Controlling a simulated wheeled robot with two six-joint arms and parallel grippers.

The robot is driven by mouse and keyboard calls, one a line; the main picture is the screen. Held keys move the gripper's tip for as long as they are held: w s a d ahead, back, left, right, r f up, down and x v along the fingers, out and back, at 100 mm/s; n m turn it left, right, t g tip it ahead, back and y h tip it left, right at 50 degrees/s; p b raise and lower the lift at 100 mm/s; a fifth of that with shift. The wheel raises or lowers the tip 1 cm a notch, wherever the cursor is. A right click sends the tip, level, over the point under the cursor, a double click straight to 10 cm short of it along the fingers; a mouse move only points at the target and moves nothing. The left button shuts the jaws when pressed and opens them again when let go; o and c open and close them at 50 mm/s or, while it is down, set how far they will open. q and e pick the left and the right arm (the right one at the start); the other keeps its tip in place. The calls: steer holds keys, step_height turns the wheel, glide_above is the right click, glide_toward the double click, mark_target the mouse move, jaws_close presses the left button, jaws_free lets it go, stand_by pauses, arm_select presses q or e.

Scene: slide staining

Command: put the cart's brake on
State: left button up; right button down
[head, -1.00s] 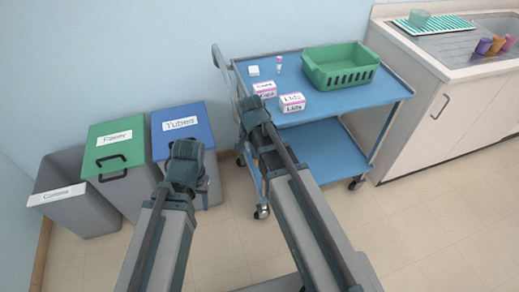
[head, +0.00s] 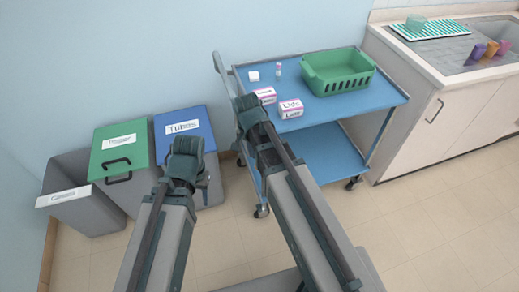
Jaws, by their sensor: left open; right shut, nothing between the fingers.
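The blue two-shelf cart (head: 318,149) stands against the wall, its grey push handle (head: 219,66) at the left end. A front-left caster (head: 261,211) and a front-right caster (head: 355,183) show at floor level. I cannot make out a brake pedal or its state. My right gripper (head: 246,103) is shut and empty, in front of the cart's left end near the handle in the picture. My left gripper (head: 187,148) is open, in front of the blue bin in the picture. Both point away from me, and their fingertips are hard to see.
On the cart's top are a green basket (head: 337,74), a lids box (head: 291,108), another small box (head: 266,95), a white block (head: 253,76) and a tube (head: 278,70). Grey (head: 82,212), green-lidded (head: 120,145) and blue-lidded (head: 200,127) bins stand left. A sink counter (head: 450,110) is right.

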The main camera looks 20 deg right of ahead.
step_height(320, 180, up, 8)
steer(key=p, duration=0.7)
steer(key=shift+s+a+r, duration=0.25)
steer(key=shift+s+a, duration=0.05)
steer(key=s+a+n+g, duration=0.1)
steer(key=s+a+n, duration=0.6)
steer(key=s+n, duration=0.5)
steer(key=shift+a+n, duration=0.4)
steer(key=shift+n, duration=0.3)
